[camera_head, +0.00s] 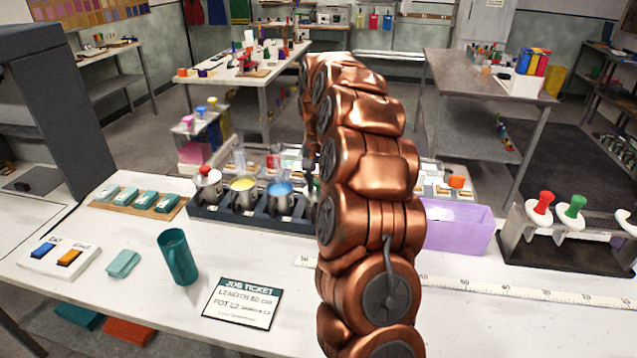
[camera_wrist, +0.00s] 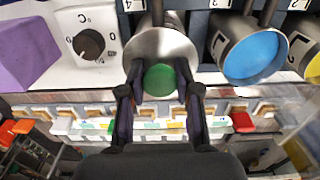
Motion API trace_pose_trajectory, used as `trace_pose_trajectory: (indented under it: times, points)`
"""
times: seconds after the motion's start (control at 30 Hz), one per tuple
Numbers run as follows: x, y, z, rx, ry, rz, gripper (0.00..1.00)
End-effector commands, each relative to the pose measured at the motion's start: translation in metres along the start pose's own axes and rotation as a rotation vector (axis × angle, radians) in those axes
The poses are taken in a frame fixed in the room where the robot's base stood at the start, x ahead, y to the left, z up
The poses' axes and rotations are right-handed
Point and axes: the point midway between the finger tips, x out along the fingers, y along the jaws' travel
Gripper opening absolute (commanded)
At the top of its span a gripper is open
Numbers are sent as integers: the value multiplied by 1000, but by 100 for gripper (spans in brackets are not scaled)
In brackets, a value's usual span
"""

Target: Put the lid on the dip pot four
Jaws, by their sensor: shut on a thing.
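In the wrist view my gripper (camera_wrist: 160,74) is shut on the green knob (camera_wrist: 159,81) of a pale round lid (camera_wrist: 160,45). The lid is in line with the grey metal pot (camera_wrist: 152,20) at the label 4. The lid covers its mouth from this angle; I cannot tell whether lid and rim touch. The blue-filled pot (camera_wrist: 252,54) stands beside it at label 3. The dark rack (camera_head: 240,217) also holds a yellow-filled pot (camera_head: 243,189) and a pot with a red-knobbed lid (camera_head: 208,182).
A lilac bin (camera_head: 456,226) and a white dial box (camera_wrist: 92,42) are close to pot four. A stand (camera_head: 570,248) at the right holds lids with red and green knobs. A teal mug (camera_head: 177,258) and job ticket (camera_head: 242,301) are in front.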

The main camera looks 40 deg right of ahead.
Motion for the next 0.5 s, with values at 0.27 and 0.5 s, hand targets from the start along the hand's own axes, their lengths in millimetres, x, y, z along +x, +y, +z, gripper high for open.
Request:
trace_pose_trajectory:
  times: [0.27,0.5]
  points:
    - [-1,0,0,0,0,0,0]
    - [0,0,0,0,0,0,50]
